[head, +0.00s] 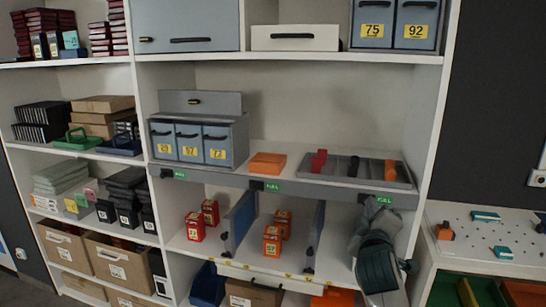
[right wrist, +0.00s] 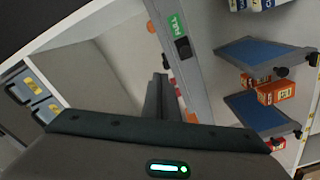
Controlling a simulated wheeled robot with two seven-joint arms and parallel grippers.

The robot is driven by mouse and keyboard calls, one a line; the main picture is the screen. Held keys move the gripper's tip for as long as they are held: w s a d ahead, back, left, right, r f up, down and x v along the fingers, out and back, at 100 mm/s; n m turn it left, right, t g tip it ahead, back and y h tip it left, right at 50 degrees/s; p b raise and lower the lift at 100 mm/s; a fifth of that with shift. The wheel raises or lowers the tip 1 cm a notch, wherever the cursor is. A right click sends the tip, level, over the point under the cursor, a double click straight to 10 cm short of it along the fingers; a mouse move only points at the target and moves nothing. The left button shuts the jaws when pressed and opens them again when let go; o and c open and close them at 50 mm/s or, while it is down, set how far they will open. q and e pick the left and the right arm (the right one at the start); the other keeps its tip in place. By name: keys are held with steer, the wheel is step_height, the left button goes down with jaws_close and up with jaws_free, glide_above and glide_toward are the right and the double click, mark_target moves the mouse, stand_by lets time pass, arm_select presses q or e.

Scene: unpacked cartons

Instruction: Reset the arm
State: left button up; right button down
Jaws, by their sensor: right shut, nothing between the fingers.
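My right gripper (head: 372,215) is in the lower right of the head view, in front of the right end of the middle shelving bay. It stands beside the grey shelf edge with green PULL labels. In the right wrist view its narrow dark fingers (right wrist: 160,85) are together with nothing held between them. The dark gripper body fills the bottom of that view and carries a lit green indicator. My left gripper is in neither view.
White shelving (head: 426,120) surrounds the gripper. A grey tray (head: 340,172) with an orange box (head: 267,164) beside it lies on the shelf above. Small red boxes (head: 195,226) and blue dividers (head: 240,222) stand left. A pegboard table (head: 480,238) is right.

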steer(key=s+f+m+g+y, duration=0.1)
steer(key=s+f+g, duration=0.1)
steer(key=s+f, duration=0.55)
steer(key=s+f+m+g+y, duration=0.15)
steer(key=s+f, duration=0.35)
steer(key=f, duration=0.6)
steer(key=s+f+m+g, duration=0.1)
steer(key=s+f+g, duration=0.2)
steer(key=s+f, duration=0.45)
steer(key=s+a+f+m+g+y, duration=0.15)
steer(key=s+f+g, duration=0.25)
steer(key=s+f, duration=0.75)
steer(key=s+a+f+m+g+y, duration=0.15)
steer(key=s+f+g, duration=0.25)
steer(key=s, duration=1.4)
step_height(320, 180, down, 25)
steer(key=s+f, duration=0.6)
steer(key=f, duration=0.3)
steer(key=s+f, duration=0.6)
steer(key=f, duration=0.3)
steer(key=shift+s+d, duration=0.15)
steer(key=shift+d, duration=0.1)
